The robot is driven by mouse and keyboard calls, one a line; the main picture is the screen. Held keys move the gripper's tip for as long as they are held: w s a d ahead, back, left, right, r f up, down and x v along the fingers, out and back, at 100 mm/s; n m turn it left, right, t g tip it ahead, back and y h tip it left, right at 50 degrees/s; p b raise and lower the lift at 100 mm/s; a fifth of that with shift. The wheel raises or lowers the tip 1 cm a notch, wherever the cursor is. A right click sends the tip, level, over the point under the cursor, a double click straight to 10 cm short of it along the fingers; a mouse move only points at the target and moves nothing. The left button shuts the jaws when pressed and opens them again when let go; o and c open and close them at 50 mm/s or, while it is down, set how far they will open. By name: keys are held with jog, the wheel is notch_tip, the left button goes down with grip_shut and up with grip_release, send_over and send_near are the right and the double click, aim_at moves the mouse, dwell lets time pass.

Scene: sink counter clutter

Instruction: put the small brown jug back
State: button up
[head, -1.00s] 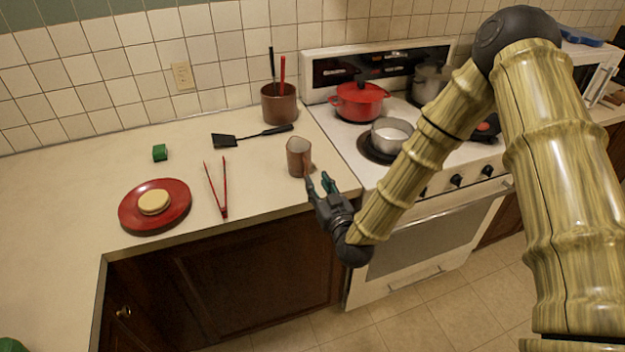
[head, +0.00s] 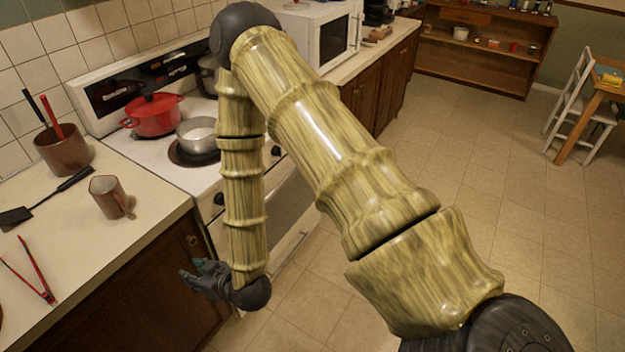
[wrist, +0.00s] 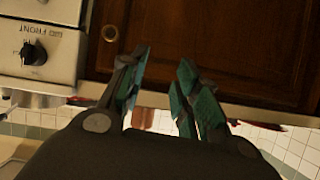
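The small brown jug (head: 109,197) stands upright on the counter near its right front corner, beside the stove, its handle towards the right. My gripper (head: 188,278) is off the counter, lower than the jug and in front of the cabinet, apart from it. In the wrist view my gripper (wrist: 164,80) has its two green-padded fingers spread with nothing between them. A small brown patch (wrist: 143,118) shows beyond the counter edge there, probably the jug, partly hidden by a finger.
A utensil pot (head: 62,150), a black spatula (head: 45,200) and red tongs (head: 32,270) are on the counter. The stove holds a red pot (head: 152,116) and a grey saucepan (head: 197,135).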

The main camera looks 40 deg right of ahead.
jog(key=s+d+f+m+g+h, duration=0.1)
jog(key=s+d+f+g, duration=0.2)
jog(key=s+f, duration=0.4)
jog(key=s+d+f+g+h, duration=0.1)
jog(key=s+d+f+g, duration=0.3)
jog(key=s, duration=0.4)
jog(key=s+d+f+m+g+h, duration=0.1)
jog(key=s+d+f+g, duration=0.1)
jog(key=s, duration=0.6)
jog(key=s+d+f+m+g+h, duration=0.1)
jog(key=s+d+f+g, duration=0.1)
jog(key=s+d, duration=0.3)
jog(key=s+f, duration=0.1)
jog(key=s, duration=0.2)
jog(key=shift+s+f+g+h, duration=0.2)
jog(key=shift+s+g+h, duration=0.1)
jog(key=shift+s+g, duration=0.1)
